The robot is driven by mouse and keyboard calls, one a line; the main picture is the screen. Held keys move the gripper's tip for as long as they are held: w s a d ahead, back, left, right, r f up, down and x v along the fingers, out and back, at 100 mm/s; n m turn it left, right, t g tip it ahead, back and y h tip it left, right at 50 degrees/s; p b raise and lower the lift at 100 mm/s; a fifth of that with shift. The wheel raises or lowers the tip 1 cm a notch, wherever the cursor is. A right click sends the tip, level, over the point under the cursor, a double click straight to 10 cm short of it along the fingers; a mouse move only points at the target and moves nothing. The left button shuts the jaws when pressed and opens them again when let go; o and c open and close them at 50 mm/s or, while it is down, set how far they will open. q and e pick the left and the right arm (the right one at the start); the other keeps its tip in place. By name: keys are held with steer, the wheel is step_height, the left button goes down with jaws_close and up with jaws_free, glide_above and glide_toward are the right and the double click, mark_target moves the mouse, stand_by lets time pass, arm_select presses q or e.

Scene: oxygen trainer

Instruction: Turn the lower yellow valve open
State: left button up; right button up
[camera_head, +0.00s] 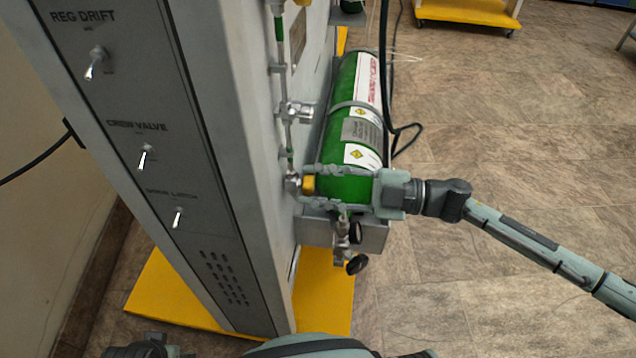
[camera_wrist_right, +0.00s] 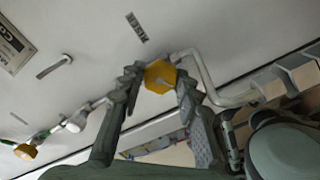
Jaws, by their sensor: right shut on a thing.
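The lower yellow valve (camera_head: 308,184) is a small yellow knob on the pipework at the side of the grey cabinet. My right gripper (camera_head: 306,186) reaches in from the right, in front of the green cylinder, with its fingertips on either side of this knob. In the right wrist view the lower yellow valve (camera_wrist_right: 160,76) sits between the two fingertips (camera_wrist_right: 158,84), which are shut on it. Another yellow knob (camera_wrist_right: 25,152) is at the lower left of that view.
The green cylinder (camera_head: 356,125) lies strapped in a bracket right beside the gripper. Gauges (camera_head: 355,263) hang below it. The grey cabinet (camera_head: 232,110) with toggle switches stands on a yellow base (camera_head: 325,305). A black cable (camera_head: 405,128) hangs behind the cylinder. The tiled floor (camera_head: 520,160) at right is open.

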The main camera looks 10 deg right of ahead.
steer(key=o, duration=1.2)
steer(key=shift+c, duration=0.2)
